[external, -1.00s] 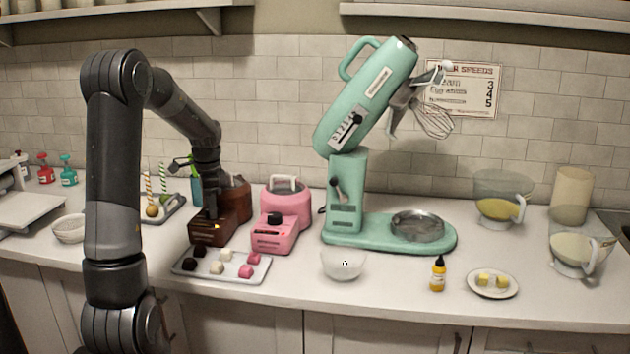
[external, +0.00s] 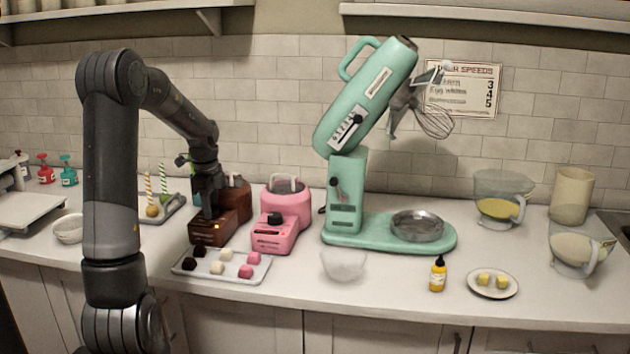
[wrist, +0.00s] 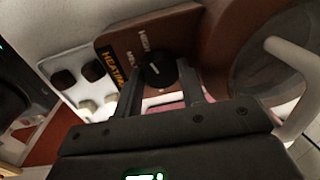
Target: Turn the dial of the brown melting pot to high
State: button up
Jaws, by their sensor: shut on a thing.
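The brown melting pot (external: 237,196) stands on the counter, left of the pink one. Its control panel (wrist: 110,45) faces up in the wrist view, with an orange "HEATING" label and partly readable white markings. Its black dial (wrist: 157,72) has a pale pointer line; which setting it points at I cannot tell. My gripper (wrist: 162,92) is over the panel, with one finger on each side of the dial, shut on it. In the external view, my gripper (external: 208,215) comes down onto the panel from above and hides the dial.
The pink melting pot (external: 285,212) stands close on the right. A tray (external: 225,276) of dark, white and pink cubes lies in front. The green stand mixer (external: 345,190) is farther right. A rack with striped sticks (external: 165,208) is behind left.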

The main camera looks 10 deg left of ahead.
dwell(0.3)
jog(key=o, duration=0.7)
jog(key=r, duration=1.1)
jog(key=shift+s, duration=0.3)
jog(key=shift+s, duration=0.1)
jog(key=s+d+n+t, duration=0.1)
jog(key=s+n, duration=0.5)
jog(key=s, duration=0.2)
jog(key=s+d+n+t, duration=0.1)
jog(key=s+n+t, duration=0.1)
jog(key=s+n, duration=0.4)
jog(key=s+d+r+n+t, duration=0.1)
jog(key=s+n, duration=0.4)
jog(key=s, duration=0.5)
jog(key=shift+s+d+r+n+t, duration=0.1)
jog(key=shift+s+d+n+t, duration=0.2)
jog(key=shift+s+n+t, duration=0.1)
